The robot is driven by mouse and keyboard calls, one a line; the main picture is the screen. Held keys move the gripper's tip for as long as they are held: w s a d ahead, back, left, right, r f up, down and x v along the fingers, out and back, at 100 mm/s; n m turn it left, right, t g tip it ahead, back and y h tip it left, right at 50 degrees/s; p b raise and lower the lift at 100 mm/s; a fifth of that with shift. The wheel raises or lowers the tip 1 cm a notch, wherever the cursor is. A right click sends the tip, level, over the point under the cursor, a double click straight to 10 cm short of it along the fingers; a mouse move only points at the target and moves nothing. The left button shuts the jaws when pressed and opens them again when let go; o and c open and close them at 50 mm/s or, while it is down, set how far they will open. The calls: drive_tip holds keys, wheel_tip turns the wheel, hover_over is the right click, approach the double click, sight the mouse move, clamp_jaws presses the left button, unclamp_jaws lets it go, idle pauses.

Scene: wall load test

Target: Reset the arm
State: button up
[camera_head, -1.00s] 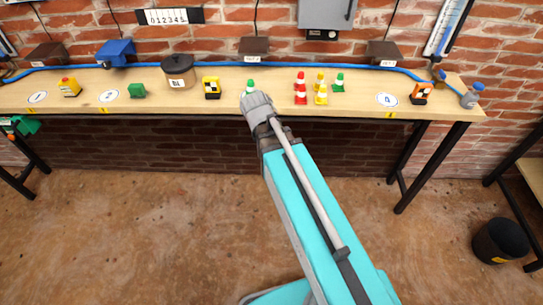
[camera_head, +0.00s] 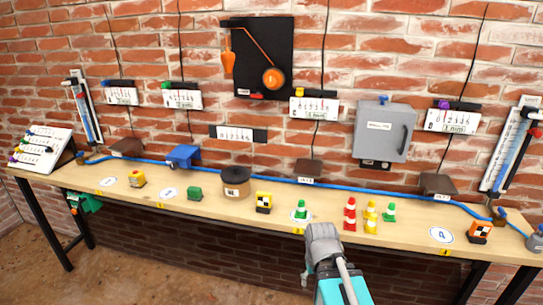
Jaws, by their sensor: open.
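My arm shows at the bottom of the head view, right of centre. A turquoise link rises from the lower edge and ends in a grey rounded joint in front of the bench's front edge. My gripper is not in view; no fingers show beyond the joint, and I cannot see whether it holds anything. The long wooden bench (camera_head: 385,239) runs along the brick wall behind the joint. A green cone (camera_head: 301,210) stands on a white disc just behind and left of the joint.
Several red, yellow and green cones (camera_head: 350,214) stand right of the joint. A checkered yellow block (camera_head: 264,203), a brown pot (camera_head: 236,184) and a green block (camera_head: 195,193) stand left. A grey wall box (camera_head: 384,131) and black panel (camera_head: 264,57) hang above. A blue hose (camera_head: 335,186) runs along the bench.

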drive_tip(key=shift+r+p, duration=2.35)
drive_tip(key=shift+r, duration=0.45)
